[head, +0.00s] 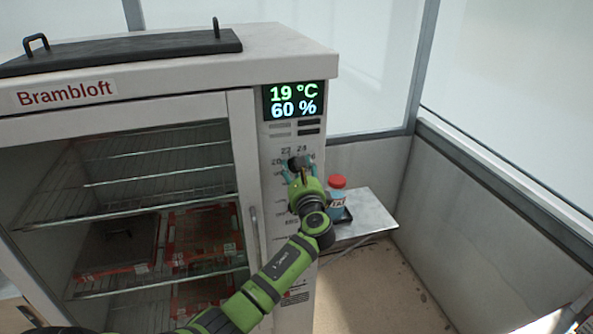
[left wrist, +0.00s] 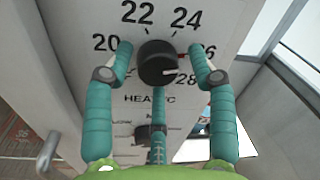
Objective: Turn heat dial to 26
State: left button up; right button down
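The black heat dial (left wrist: 157,62) sits on the white control panel, with marks 20, 22, 24, a partly hidden 26, and 28 around it. A short white line on the dial points right, roughly between the 26 and 28 marks. My left gripper (head: 299,166) is at the panel. In the left wrist view its teal fingers (left wrist: 160,60) stand on both sides of the dial with small gaps, apart and open; a third finger is below it. The display (head: 294,101) reads 19 °C and 60 %. My right gripper is not in view.
A second dark dial (left wrist: 150,133) is below the heat dial, partly hidden by a finger. The cabinet's door handle (head: 255,222) is left of the panel. A side shelf (head: 372,216) holds a red-capped bottle (head: 337,184). Trays (head: 203,233) lie on racks inside the cabinet.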

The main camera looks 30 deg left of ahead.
pick_arm(q)
jog(key=shift+w+f, duration=0.1)
jog(key=v, duration=1.2)
dwell(0.4)
